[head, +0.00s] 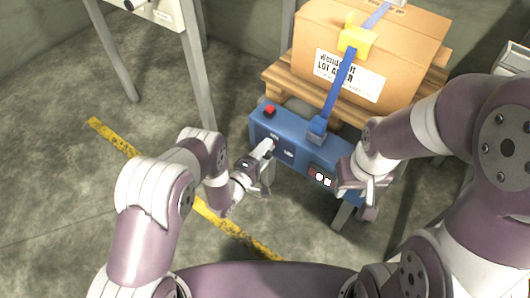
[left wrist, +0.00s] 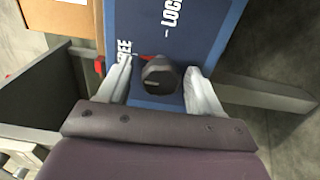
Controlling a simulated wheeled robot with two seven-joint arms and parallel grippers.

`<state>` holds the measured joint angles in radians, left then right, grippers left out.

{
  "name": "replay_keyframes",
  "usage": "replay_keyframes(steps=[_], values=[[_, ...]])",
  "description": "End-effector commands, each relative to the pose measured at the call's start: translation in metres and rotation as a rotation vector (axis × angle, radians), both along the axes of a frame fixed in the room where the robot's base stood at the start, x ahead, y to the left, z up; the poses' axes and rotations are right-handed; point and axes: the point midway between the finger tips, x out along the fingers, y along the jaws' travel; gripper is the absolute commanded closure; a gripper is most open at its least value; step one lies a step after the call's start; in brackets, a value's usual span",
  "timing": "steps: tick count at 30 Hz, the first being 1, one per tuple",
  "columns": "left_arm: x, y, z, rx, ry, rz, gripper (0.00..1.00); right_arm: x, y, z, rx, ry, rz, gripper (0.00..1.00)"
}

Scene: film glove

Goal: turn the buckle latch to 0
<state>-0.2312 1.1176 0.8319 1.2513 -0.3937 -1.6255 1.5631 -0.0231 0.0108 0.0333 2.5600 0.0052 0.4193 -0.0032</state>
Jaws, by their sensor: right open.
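A dark round knob (left wrist: 160,75), which looks like the buckle latch, sits on a blue panel (left wrist: 195,25) between white printed labels reading FREE and LOCK. My left gripper (left wrist: 159,65) is open, with one pale finger on each side of the knob and small gaps showing. In the head view my left gripper (head: 266,168) is at the front of the blue box (head: 262,130); I cannot make out the knob there. My right gripper (head: 366,190) is open near the right end of the blue box.
A strapped cardboard box (head: 420,50) stands on a wooden pallet (head: 275,78) behind the blue box. A blue strap (head: 338,85) runs down to the blue box. A red button (head: 270,110) and a dark panel with round and square buttons (head: 320,177) are on the box.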

Motion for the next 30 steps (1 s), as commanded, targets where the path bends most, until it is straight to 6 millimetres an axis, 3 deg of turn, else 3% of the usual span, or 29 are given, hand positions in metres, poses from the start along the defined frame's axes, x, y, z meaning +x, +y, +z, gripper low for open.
replay_keyframes(steps=[8, 15, 21, 30], values=[[-0.010, 0.007, 0.002, 0.001, 0.004, -0.001, 0.35, 0.000, 0.000, 0.008, 0.000, 0.000, 0.000, 0.57], [-0.060, 0.045, 0.004, 0.001, 0.006, 0.004, 0.35, 0.000, 0.000, 0.034, 0.000, 0.000, 0.000, 0.57], [-0.093, 0.069, 0.002, 0.000, 0.002, 0.003, 0.35, 0.000, 0.000, 0.043, 0.000, 0.000, 0.000, 0.57], [-0.104, 0.075, 0.000, 0.000, 0.000, 0.000, 0.35, 0.000, 0.000, 0.044, 0.000, 0.000, 0.000, 0.57]])
